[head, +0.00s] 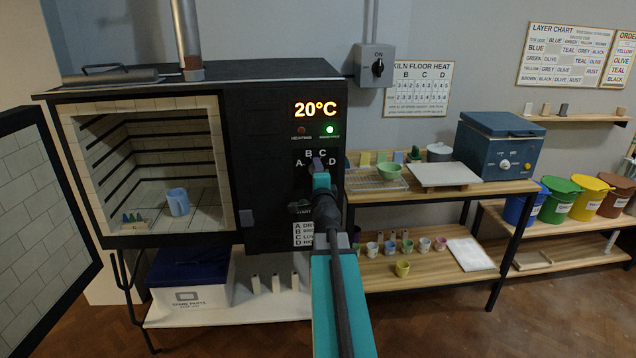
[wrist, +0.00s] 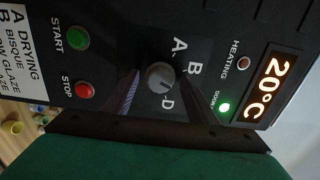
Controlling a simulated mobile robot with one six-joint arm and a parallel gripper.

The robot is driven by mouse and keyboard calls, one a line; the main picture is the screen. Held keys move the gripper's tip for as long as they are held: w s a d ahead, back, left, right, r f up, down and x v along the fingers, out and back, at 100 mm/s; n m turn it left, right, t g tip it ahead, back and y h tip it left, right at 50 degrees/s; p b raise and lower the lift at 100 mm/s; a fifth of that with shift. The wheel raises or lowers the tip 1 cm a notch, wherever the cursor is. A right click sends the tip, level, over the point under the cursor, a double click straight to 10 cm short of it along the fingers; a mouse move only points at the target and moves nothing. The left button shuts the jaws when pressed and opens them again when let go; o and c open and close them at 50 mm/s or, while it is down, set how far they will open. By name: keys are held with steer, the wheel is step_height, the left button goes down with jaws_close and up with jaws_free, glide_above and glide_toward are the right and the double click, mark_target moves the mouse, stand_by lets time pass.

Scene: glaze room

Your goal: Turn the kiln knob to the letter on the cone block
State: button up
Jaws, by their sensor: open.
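The kiln (head: 262,215) stands with its door open at the left. Its control panel carries the letters A, B, C and D around a grey round knob (wrist: 159,77). In the head view my gripper hides the knob. My gripper (head: 319,168) is open in front of the panel; in the wrist view its dark fingers reach toward either side of the knob, and I cannot tell if they touch it. The knob's pointer direction is unclear. The cone block (head: 132,222), with small dark cones, sits on the kiln floor at the left; its letter is too small to read.
A blue mug (head: 178,201) stands inside the kiln. Green START (wrist: 78,39) and red STOP (wrist: 84,90) buttons sit close to the knob. The kiln display (head: 315,109) reads 20°C. A shelf table (head: 470,187) with bowls and cups stands right of the kiln.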

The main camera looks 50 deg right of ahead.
steer(key=shift+b+v, duration=0.55)
steer(key=shift+v, duration=0.7)
steer(key=shift+s+a+f+b, duration=0.1)
steer(key=shift+a+b, duration=0.15)
steer(key=shift+b, duration=0.2)
steer(key=shift+s, duration=0.1)
steer(key=s+a+b, duration=0.1)
steer(key=b, duration=0.2)
steer(key=shift+b, duration=0.35)
steer(key=shift+a+b, duration=0.1)
steer(key=shift+b, duration=1.1)
steer(key=b, duration=0.4)
steer(key=shift+s+a, duration=0.2)
steer(key=s+b, duration=0.1)
steer(key=b, duration=0.4)
steer(key=shift+a, duration=0.3)
